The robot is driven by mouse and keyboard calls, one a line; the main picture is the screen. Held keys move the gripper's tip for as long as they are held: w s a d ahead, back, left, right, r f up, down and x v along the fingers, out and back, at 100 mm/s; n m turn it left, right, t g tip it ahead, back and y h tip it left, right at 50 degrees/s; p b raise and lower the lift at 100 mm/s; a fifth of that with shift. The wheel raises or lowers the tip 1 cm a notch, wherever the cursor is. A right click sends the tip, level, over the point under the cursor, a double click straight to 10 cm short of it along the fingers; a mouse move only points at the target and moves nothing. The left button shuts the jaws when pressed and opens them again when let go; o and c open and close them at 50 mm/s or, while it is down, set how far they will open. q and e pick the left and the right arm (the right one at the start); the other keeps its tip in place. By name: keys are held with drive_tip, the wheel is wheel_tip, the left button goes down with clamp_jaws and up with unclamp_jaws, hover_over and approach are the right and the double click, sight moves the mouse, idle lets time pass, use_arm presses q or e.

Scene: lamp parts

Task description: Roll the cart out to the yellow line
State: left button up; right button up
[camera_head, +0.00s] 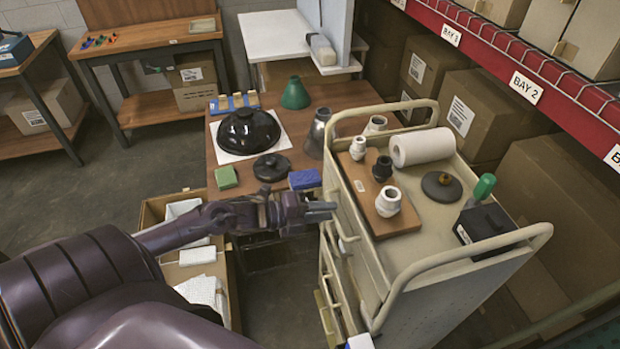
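The beige cart (395,262) stands right of centre, with a tubular rail at each end and drawers on its left side. My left gripper (328,211) reaches in from the left, its fingertips close to the cart's left side near the far end. I cannot tell whether the fingers touch the cart or how far they are parted. My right gripper is not in view. No yellow line shows on the visible floor.
On the cart are a paper roll (423,147), a wooden board (376,192) with sockets, a dark disc (441,186) and a black box (484,226). A worktable (327,98) with lamp parts adjoins behind. Boxed shelving (560,190) stands right. Open floor (150,165) shows left.

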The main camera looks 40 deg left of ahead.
use_arm(q)
drive_tip(key=shift+v, duration=2.75)
drive_tip(key=shift+f, duration=0.1)
drive_tip(key=s+a+f+n+y+b, duration=0.15)
drive_tip(key=a+f+n+y, duration=0.45)
drive_tip(key=f, duration=0.7)
drive_tip(key=s+a+f+n+g+y, duration=0.15)
drive_tip(key=s+f+n, duration=0.25)
drive_tip(key=f, duration=0.5)
drive_tip(key=s+a+f+n+g+y, duration=0.1)
drive_tip(key=s+f+n+y, duration=0.1)
drive_tip(key=s+f+n, duration=0.5)
drive_tip(key=s+d+f+n+g+b, duration=0.2)
drive_tip(key=s+d+f+n+g, duration=0.4)
drive_tip(key=s+d+f, duration=1.2)
drive_tip(key=s+f+g, duration=0.2)
drive_tip(key=s+f, duration=0.1)
drive_tip(key=f, duration=0.1)
drive_tip(key=shift+g, duration=0.35)
drive_tip(key=shift+s, duration=0.1)
